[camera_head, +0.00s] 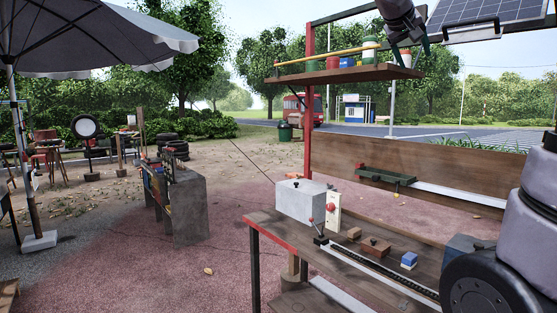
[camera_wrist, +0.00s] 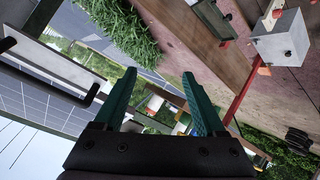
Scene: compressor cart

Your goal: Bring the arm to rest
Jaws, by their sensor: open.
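My gripper (camera_head: 408,45) is raised at the top right of the head view, by the right end of the wooden shelf (camera_head: 350,75). Its two green fingers point down in that view. In the wrist view my gripper (camera_wrist: 158,76) has its fingers spread wide apart, with nothing held between them. Cans on the shelf show beyond the gap, partly hidden by the fingers. The dark and grey links of my arm fill the right edge of the head view.
Below, the workbench (camera_head: 285,232) bears a grey box (camera_head: 300,202), a blue-and-white block (camera_head: 409,260) and small wooden pieces.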

